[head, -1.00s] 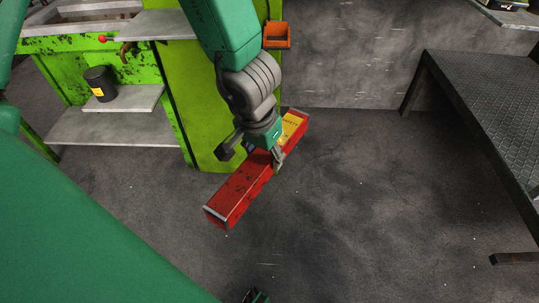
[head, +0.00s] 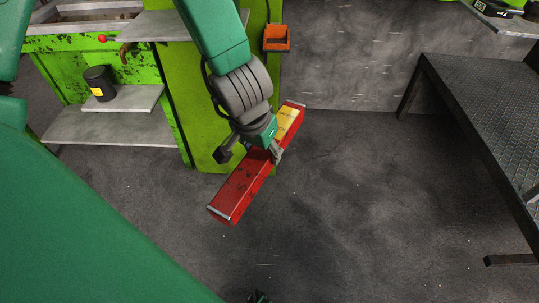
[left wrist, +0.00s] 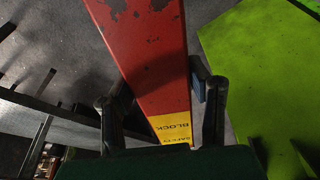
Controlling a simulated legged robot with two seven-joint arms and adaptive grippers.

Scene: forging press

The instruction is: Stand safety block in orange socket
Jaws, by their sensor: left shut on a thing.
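The safety block is a long red bar (head: 238,189) with a yellow label near its upper end. It lies tilted across the middle of the head view, its lower end toward the lower left. My left gripper (head: 262,152) is shut on the block nearer its labelled end. In the left wrist view the block (left wrist: 152,55) runs between the two fingers (left wrist: 160,112), and its "SAFETY BLOCK" label shows near the palm. The orange socket (head: 277,38) is an open box on the green press's right side, above the block in the picture.
The green press (head: 222,135) stands behind my left arm. A dark canister (head: 99,84) sits on a grey step at its left. A dark metal table (head: 485,125) stands at the right. The floor (head: 350,210) between is clear.

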